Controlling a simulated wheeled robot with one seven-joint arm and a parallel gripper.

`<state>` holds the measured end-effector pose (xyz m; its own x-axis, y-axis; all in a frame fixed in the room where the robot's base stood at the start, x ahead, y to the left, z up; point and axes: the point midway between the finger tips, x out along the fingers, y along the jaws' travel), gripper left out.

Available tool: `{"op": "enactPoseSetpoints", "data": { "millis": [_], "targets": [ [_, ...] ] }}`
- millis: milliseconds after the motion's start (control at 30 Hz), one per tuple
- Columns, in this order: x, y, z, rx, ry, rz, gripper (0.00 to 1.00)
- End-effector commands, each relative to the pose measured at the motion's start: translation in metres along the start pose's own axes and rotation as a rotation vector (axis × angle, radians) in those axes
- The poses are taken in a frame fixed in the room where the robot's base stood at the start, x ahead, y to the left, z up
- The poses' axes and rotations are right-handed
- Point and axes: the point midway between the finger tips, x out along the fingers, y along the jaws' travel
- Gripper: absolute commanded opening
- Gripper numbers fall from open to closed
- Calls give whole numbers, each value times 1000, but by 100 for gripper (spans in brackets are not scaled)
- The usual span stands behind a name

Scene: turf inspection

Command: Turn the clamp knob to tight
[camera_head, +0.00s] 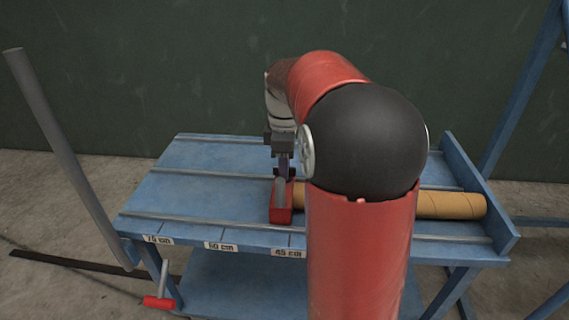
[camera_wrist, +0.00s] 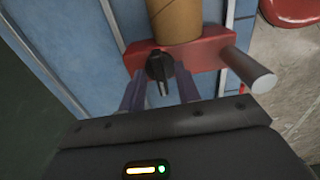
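The clamp is a red block (camera_head: 281,214) on the blue table, at the end of a cardboard tube (camera_head: 452,205). In the wrist view the red clamp body (camera_wrist: 206,55) carries a black knob (camera_wrist: 157,68), with a pointed grip. My gripper (camera_head: 284,168) is above the clamp, pointing down. In the wrist view my gripper (camera_wrist: 160,80) has its two fingers apart, one on each side of the knob, with gaps visible. It looks open. Whether a fingertip touches the knob cannot be told. In the head view my arm hides part of the tube and the knob is not discernible.
The blue table (camera_head: 190,190) has metal rails and length labels (camera_head: 221,246) along its front edge. A grey rod (camera_wrist: 250,72) sticks out beside the clamp. The table's left part is clear.

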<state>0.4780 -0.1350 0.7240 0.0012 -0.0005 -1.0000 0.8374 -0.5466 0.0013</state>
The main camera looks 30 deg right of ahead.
Motion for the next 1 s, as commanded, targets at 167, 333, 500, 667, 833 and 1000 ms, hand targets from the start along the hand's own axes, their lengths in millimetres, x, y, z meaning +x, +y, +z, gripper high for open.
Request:
{"op": "enactPoseSetpoints", "data": {
  "millis": [167, 333, 500, 667, 833, 1000],
  "targets": [
    [-5, 0, 0, 0, 0, 0, 33],
    [-30, 0, 0, 0, 1, 3, 33],
    [-59, 1, 0, 0, 1, 4, 33],
    [-75, 0, 0, 0, 0, 1, 33],
    [-78, 0, 0, 0, 0, 0, 33],
    [-78, 0, 0, 0, 0, 0, 33]
  ]
}}
